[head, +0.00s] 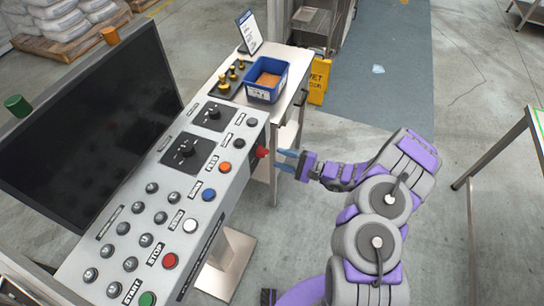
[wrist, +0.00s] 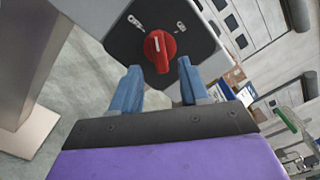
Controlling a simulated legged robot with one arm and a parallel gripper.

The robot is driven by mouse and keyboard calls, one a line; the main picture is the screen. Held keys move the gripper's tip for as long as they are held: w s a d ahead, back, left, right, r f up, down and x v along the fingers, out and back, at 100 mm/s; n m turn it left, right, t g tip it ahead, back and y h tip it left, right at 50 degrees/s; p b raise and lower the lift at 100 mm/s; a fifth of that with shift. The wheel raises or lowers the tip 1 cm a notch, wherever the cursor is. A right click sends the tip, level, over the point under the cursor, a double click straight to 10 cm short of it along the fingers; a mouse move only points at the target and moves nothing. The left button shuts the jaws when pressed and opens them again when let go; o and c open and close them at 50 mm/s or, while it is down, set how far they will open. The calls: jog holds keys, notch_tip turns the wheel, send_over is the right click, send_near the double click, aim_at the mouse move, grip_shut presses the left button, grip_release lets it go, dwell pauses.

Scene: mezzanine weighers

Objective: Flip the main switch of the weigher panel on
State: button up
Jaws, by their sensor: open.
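The weigher panel (head: 195,185) is a grey sloped console with several buttons and knobs. Its main switch is a red rotary knob (wrist: 160,51) on a black plate on the panel's end face; it also shows in the head view (head: 262,152). The plate has an OFF mark (wrist: 136,23) at left and another mark at right. The knob's white line points up and slightly left, nearer the OFF mark. My gripper (wrist: 157,84) is open and empty, its blue fingers either side of the knob's lower part, apparently short of it. In the head view my gripper (head: 287,160) faces the knob from the right.
A dark monitor (head: 90,120) stands behind the panel. A side table holds a blue bin (head: 266,80), brass weights (head: 232,76) and a sign (head: 248,32). A yellow wet-floor sign (head: 319,80) stands beyond. Another table (head: 500,140) is at far right; the floor between is clear.

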aim_at(267, 154)
jog(key=shift+x, duration=2.3)
jog(key=shift+s, duration=0.1)
grip_shut()
